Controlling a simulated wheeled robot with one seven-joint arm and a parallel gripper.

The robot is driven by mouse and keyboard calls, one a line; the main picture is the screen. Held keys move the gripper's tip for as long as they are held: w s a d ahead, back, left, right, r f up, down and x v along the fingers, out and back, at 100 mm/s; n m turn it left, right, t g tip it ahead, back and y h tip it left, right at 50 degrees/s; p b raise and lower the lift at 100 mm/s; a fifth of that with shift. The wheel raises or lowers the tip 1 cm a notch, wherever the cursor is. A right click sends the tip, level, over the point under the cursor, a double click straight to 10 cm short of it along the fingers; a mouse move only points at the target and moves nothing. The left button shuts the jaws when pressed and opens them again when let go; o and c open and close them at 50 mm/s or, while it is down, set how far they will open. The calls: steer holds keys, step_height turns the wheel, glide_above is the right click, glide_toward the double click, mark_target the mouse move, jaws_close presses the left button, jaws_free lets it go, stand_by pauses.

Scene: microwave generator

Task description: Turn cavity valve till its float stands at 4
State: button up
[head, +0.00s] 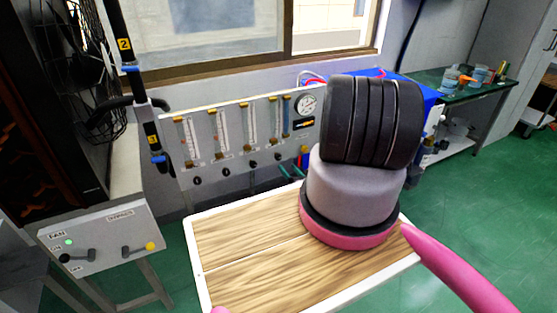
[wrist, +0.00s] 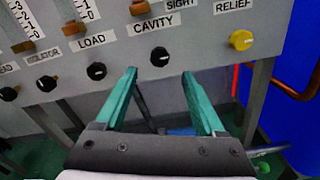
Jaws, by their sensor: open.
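The cavity valve is a small black knob (wrist: 160,56) under the CAVITY label on the grey panel; it also shows as a small dark knob (head: 278,157) in the head view. My gripper (wrist: 158,73) is open and empty. Its two teal fingers stand apart, with the cavity knob between and just beyond their tips in the picture; contact is not visible. In the head view my gripper (head: 289,168) is partly hidden by my wrist. The cavity flow tube (head: 274,117) stands above the knob; its float is too small to read.
The black load knob (wrist: 96,71) is to the left and the yellow relief knob (wrist: 241,39) to the right. A blue body and copper pipe (wrist: 295,93) stand at right. A pressure gauge (head: 306,104) sits on the panel. A lever box (head: 100,240) is at left.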

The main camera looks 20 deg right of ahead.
mark_target(279, 158)
steer(key=w, duration=0.8)
steer(key=shift+w+a, duration=0.15)
steer(key=shift+w, duration=0.1)
jaws_close()
